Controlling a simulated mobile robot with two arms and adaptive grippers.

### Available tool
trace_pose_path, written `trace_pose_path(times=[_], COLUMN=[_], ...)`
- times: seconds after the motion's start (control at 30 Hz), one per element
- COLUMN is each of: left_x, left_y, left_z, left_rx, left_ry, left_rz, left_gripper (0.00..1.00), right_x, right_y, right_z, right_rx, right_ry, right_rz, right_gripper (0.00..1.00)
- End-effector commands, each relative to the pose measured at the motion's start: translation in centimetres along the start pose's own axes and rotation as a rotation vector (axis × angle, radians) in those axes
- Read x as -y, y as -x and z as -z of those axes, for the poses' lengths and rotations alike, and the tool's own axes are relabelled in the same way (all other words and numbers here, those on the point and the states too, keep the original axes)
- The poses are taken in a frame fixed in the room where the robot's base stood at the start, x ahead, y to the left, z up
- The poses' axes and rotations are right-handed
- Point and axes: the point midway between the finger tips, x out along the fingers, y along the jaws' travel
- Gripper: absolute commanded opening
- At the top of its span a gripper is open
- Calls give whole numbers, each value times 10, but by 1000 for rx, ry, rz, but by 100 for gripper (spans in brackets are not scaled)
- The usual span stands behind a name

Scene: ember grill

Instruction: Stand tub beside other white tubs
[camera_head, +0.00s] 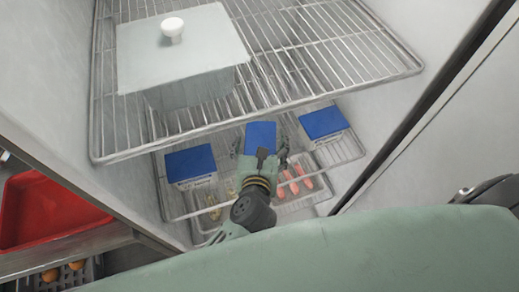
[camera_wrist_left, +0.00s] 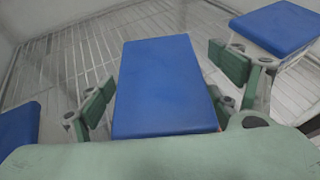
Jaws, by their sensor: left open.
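Three white tubs with blue lids stand in a row on the lower wire rack. The middle tub (camera_head: 260,134) is between the fingers of my left gripper (camera_head: 261,148), which is open. In the left wrist view, the middle tub (camera_wrist_left: 160,85) is upright, with an open finger of my left gripper (camera_wrist_left: 164,84) on each side. Its lower part is hidden. The left tub (camera_head: 191,163) and the right tub (camera_head: 323,122) stand apart from it; they also show at the wrist view's left edge (camera_wrist_left: 17,128) and upper right (camera_wrist_left: 277,27). My right gripper is out of view.
A grey lidded pan (camera_head: 190,90) with a white knob sits on the upper wire rack (camera_head: 300,50), above and behind the tubs. Pink pieces (camera_head: 295,186) lie below at the front. Cabinet walls close in both sides. A red tray (camera_head: 45,215) is outside left.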

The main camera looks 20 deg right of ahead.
Motion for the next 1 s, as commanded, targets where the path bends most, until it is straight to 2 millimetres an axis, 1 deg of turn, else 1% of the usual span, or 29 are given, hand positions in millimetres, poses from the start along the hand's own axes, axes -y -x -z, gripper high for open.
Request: trace_pose_path(times=[0.17, 0.4, 0.5, 0.6, 0.77, 1.0], left_x=[1, 1, 0, 0, 0, 0], left_y=[24, 77, 95, 108, 119, 120], left_z=[2, 2, 2, 1, 0, 0], left_rx=[0, -1, -2, 0, 0, 1], left_ry=[3, 3, 4, 1, 1, 0], left_rz=[2, 2, 1, 1, 0, 0], left_gripper=[84, 84, 84, 84, 84, 84], right_x=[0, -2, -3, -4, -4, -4], right_y=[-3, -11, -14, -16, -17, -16], right_z=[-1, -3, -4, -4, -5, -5], right_rx=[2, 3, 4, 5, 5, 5], right_ry=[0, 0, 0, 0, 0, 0], right_rz=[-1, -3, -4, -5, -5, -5], right_gripper=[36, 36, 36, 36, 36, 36])
